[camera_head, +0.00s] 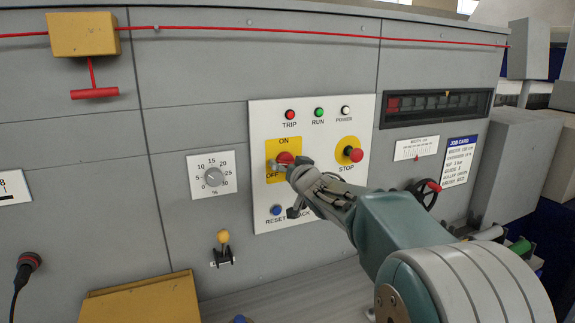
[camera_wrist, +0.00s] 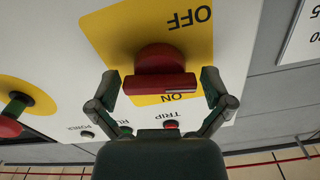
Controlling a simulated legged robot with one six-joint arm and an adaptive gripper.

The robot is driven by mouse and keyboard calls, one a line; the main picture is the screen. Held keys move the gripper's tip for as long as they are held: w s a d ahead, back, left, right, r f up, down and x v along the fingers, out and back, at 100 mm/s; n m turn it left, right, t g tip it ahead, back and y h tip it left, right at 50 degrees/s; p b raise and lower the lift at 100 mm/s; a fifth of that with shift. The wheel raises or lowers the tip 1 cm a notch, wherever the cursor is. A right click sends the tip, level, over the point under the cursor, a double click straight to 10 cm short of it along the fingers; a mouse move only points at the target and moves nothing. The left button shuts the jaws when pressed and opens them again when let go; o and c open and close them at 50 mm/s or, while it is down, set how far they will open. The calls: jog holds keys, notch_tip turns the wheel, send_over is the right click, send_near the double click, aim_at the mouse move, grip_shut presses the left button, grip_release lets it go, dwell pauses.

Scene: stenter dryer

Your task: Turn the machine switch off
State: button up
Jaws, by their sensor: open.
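The machine switch is a red rotary knob with a bar handle (camera_wrist: 160,87) on a yellow plate (camera_wrist: 112,28) marked ON and OFF. The wrist view shows this plate upside down, with OFF at the top and ON just below the bar. The bar lies crosswise there, with a pale mark near its right end. In the head view the red knob (camera_head: 285,158) is partly hidden by my gripper (camera_head: 284,184). In the wrist view my gripper (camera_wrist: 160,78) is open, one finger off each end of the bar, with gaps visible. Nothing is held.
A red STOP button (camera_head: 356,155) on a yellow disc sits right of the switch. A blue RESET button (camera_head: 276,210) is below, close to my gripper. TRIP (camera_head: 290,115), RUN and POWER lamps are above. A dial (camera_head: 213,177) is to the left, a handwheel (camera_head: 425,193) to the right.

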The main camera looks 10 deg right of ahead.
jog(key=c, duration=0.9)
jog(key=shift+o, duration=0.2)
jog(key=shift+n, duration=1.4)
jog(key=o, duration=0.9)
jog(key=shift+c, duration=0.2)
jog(key=shift+s, duration=0.1)
jog(key=s+d, duration=0.2)
jog(key=s, duration=0.9)
jog(key=shift+s+d+f, duration=0.15)
jog(key=shift+s, duration=0.1)
